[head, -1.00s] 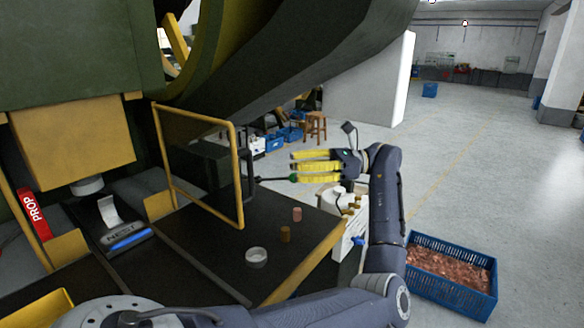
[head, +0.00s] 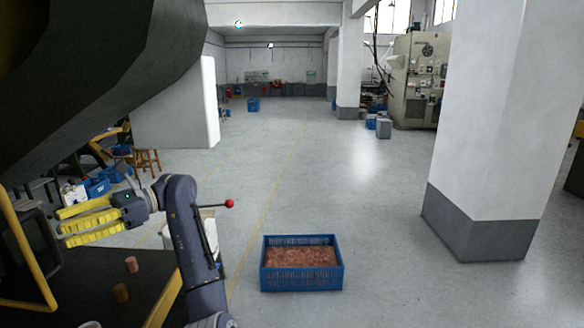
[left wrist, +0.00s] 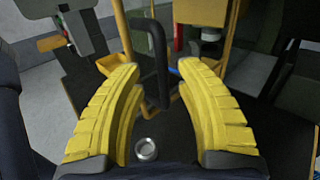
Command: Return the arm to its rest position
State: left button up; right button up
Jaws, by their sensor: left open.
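My left gripper (head: 62,228) shows at the left of the head view, on my arm that rises at the lower left. Its yellow ribbed fingers point left and are apart, with nothing seen between them. In the left wrist view the fingers of this gripper (left wrist: 157,70) stand wide apart on both sides. A black upright handle (left wrist: 157,50) shows beyond them in the gap. My right gripper is not in view.
A blue crate (head: 302,284) of copper pieces stands on the floor. A dark table with two small cylinders (head: 131,264) is at lower left, beside a yellow frame (head: 30,245). A red-knobbed lever (head: 229,204) shows beside my arm. A white pillar (head: 490,130) stands right; the middle floor is clear.

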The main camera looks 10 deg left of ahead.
aim_at(50, 234)
pick_arm(q)
jog(key=x, duration=0.4)
jog(key=shift+s, duration=0.15)
dwell(0.4)
jog(key=shift+w+d, duration=0.1)
jog(key=shift+w, duration=0.2)
jog(key=v, duration=1)
jog(key=shift+w+d, duration=0.2)
